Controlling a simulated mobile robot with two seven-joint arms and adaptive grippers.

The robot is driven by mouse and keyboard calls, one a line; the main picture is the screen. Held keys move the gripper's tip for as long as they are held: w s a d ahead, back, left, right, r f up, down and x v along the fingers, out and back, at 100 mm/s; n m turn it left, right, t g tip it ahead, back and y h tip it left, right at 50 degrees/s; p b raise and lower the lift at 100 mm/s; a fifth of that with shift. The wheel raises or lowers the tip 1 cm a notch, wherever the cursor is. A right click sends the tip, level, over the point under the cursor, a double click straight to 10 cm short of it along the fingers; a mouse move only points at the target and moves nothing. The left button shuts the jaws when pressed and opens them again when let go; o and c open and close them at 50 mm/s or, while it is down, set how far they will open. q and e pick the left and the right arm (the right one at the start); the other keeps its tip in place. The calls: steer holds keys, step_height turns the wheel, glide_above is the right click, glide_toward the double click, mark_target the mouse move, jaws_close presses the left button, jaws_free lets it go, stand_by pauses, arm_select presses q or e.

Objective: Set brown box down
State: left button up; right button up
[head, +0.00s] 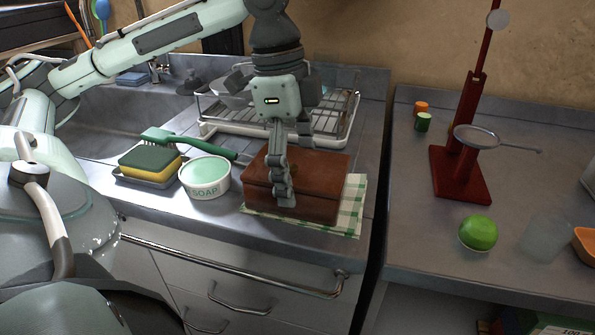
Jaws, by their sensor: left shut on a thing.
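The brown box (318,188) is in the head view, on the counter at the middle. It sits on or just above a green-and-white checked cloth (352,200); whether they touch I cannot tell. My left gripper (283,190) comes down from above and is shut on the box. One finger shows over the box's front face; the other finger is hidden behind it. My right gripper is not in view.
Left of the box stand a soap bowl (207,178), a sponge (150,160) on a holder and a green brush (185,141). A dish rack (335,118) is behind. A gap separates the right counter (420,245), which holds a red stand (460,175) and a lime (478,233).

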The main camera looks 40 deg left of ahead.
arm_select(q)
steer(key=shift+s+f, duration=0.1)
steer(key=shift+f, duration=0.2)
steer(key=shift+d+f, duration=0.1)
steer(key=shift+f, duration=0.05)
steer(key=shift+c, duration=1.4)
steer(key=shift+f, duration=0.3)
steer(key=o, duration=1.5)
steer(key=shift+o, duration=0.7)
